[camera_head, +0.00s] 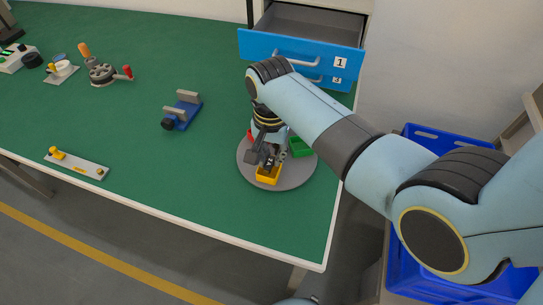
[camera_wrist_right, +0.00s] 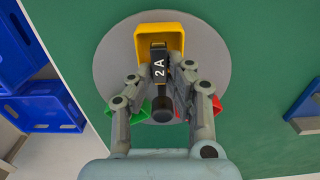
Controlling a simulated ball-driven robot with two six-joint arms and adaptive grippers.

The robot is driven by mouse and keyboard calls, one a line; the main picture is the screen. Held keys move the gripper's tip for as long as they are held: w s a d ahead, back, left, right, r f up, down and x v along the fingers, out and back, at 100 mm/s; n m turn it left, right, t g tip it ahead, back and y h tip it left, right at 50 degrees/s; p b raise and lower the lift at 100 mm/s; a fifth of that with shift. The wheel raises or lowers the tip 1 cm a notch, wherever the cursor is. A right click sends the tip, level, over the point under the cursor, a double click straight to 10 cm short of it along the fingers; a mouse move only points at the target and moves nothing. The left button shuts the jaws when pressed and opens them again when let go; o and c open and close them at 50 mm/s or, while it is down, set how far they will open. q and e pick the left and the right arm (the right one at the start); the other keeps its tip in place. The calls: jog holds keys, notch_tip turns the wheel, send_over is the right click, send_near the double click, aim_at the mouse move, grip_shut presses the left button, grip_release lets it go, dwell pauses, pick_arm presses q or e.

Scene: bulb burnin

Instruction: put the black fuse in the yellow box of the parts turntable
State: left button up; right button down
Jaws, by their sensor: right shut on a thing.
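The black fuse (camera_wrist_right: 158,78), marked 2A, is between the fingers of my right gripper (camera_wrist_right: 161,73), which is shut on it. In the head view my right gripper (camera_head: 266,154) points down over the grey parts turntable (camera_head: 299,178). The yellow box (camera_head: 268,179) is at the turntable's near side and also shows in the wrist view (camera_wrist_right: 174,41). The fuse's far end overlaps the box opening in the wrist view; I cannot tell how deep it is. The gripper hides the fuse in the head view. My left gripper is not in view.
A green box (camera_head: 301,148) and a red box (camera_wrist_right: 217,105) share the turntable. A blue vise-like fixture (camera_head: 183,111) stands to the left. Behind is an open blue drawer (camera_head: 265,47); blue crates (camera_head: 422,140) are off the table's right edge.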

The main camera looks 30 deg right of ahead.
jog(key=shift+a+r, duration=0.1)
jog(key=shift+f, duration=0.4)
jog(key=shift+s+f, duration=0.25)
jog(key=shift+f, duration=0.05)
jog(key=c, duration=1.3)
grip_release()
jog(key=shift+f, duration=0.1)
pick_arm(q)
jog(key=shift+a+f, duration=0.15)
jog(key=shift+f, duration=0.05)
pick_arm(e)
jog(key=shift+o, duration=0.2)
